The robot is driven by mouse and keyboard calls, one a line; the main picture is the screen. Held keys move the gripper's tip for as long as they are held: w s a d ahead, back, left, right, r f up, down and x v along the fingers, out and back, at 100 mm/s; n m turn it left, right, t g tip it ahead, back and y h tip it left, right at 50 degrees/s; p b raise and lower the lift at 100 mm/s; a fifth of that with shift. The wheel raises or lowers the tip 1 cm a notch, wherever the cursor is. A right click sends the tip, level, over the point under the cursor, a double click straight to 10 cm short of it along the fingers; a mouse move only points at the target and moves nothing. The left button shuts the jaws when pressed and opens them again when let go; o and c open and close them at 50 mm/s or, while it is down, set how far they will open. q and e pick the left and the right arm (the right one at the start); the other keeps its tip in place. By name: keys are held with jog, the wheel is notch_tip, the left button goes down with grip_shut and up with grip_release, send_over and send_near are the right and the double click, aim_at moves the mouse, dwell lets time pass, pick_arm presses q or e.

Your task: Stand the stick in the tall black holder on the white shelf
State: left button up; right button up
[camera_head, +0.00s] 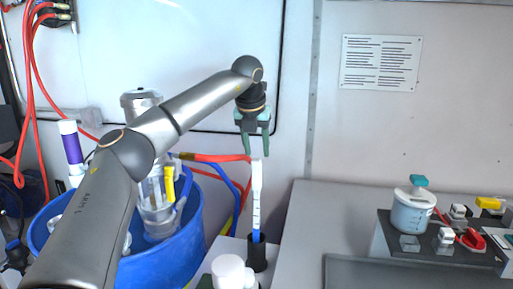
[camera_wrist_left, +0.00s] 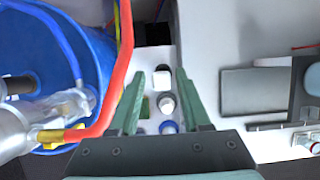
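The stick (camera_head: 257,195), white with dark marks and a blue lower part, stands upright in the head view. Its lower end is inside the tall black holder (camera_head: 257,256), which stands on the white shelf (camera_head: 232,246). The left wrist view also shows the open left gripper (camera_wrist_left: 158,129) over the shelf; which small round top there is the stick, I cannot tell. My right gripper is not in view.
A white-capped bottle (camera_head: 228,271) stands in front of the holder. A blue barrel (camera_head: 185,258) with a clear cylinder (camera_head: 158,200) is at the left. Red and blue hoses (camera_head: 215,158) run behind the stick. A grey counter (camera_head: 335,215) lies to the right.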

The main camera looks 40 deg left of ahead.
pick_arm(q)
jog(key=shift+o, duration=1.3)
jog(key=v, duration=1.2)
jog(key=shift+r, duration=0.25)
jog(key=shift+s, duration=0.15)
